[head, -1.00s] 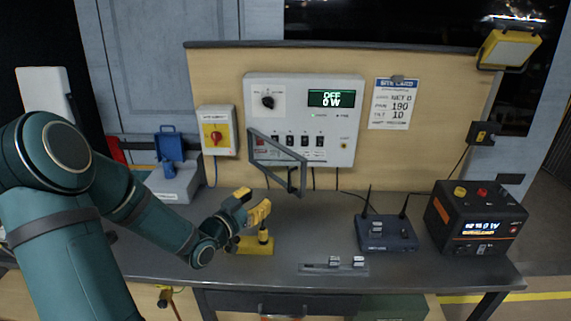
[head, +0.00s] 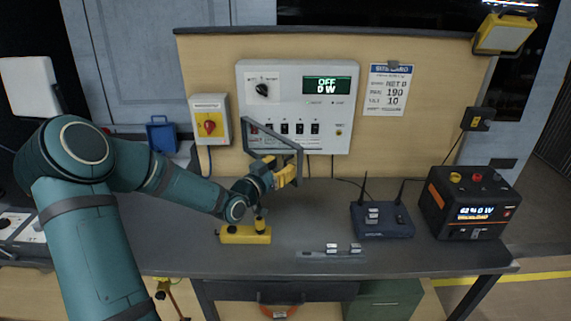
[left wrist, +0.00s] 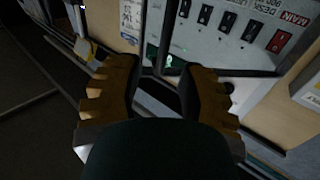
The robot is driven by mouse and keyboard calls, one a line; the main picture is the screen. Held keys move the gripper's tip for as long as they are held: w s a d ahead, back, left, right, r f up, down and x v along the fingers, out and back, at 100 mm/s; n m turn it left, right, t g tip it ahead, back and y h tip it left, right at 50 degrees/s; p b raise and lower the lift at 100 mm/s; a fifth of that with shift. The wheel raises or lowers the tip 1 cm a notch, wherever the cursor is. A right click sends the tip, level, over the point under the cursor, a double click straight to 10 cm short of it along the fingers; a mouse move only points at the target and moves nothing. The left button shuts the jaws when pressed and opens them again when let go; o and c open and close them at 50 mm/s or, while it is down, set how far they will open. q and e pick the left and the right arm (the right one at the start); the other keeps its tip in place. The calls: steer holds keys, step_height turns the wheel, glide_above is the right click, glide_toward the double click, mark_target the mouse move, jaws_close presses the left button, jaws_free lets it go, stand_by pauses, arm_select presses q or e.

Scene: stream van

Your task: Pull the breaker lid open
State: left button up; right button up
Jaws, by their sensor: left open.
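The breaker lid is a dark grey frame (head: 272,132) on the lower left of the white panel (head: 340,80), standing out at an angle in front of a row of black switches. My left gripper (head: 285,171) is at the lid's lower right part, overlapping its edge in the head view. In the left wrist view its two yellow-brown fingers (left wrist: 158,82) are apart, and a dark bar of the lid frame (left wrist: 162,42) reaches down between them. I cannot tell whether they touch it. The right gripper is not in view.
A yellow tool base (head: 245,235) stands on the bench below my left gripper. A red-knob switch box (head: 210,122) is left of the panel. A router (head: 382,220) and a black power unit (head: 470,203) stand at the right. The front bench middle holds a small strip.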

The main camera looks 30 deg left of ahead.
arm_select(q)
steer(key=shift+w+d, duration=0.1)
steer(key=shift+w, duration=1.15)
jaws_close()
